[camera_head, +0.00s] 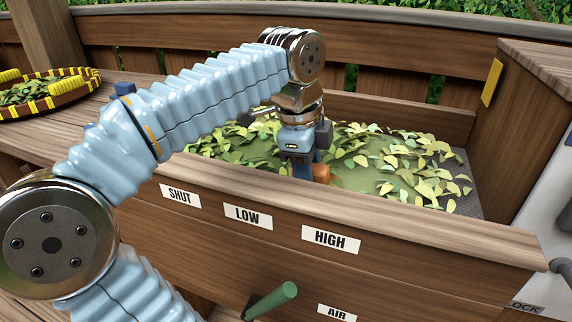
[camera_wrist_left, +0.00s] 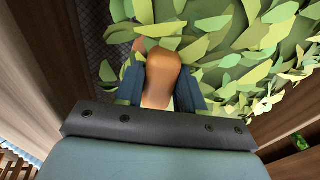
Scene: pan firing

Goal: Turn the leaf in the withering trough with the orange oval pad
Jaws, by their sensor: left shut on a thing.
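The withering trough (camera_head: 455,130) is a wooden box with green and yellow leaf (camera_head: 425,165) spread over a dark mesh floor. A bare green patch shows in the middle of the leaf. My left gripper (camera_head: 308,172) reaches down into the trough near its front wall. Its jaws are shut on the orange oval pad (camera_wrist_left: 165,75), which shows between the two blue fingers in the left wrist view. In the head view only a small orange part of the pad shows beside the fingers. Leaf (camera_wrist_left: 235,45) lies around and beyond the pad. My right gripper is not in view.
The trough's front board carries SHUT, LOW and HIGH labels (camera_head: 330,239), with a green lever (camera_head: 272,300) below. A round basket tray (camera_head: 45,108) with leaf stands at the far left. A wooden post with a yellow tag (camera_head: 491,82) bounds the trough's right end.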

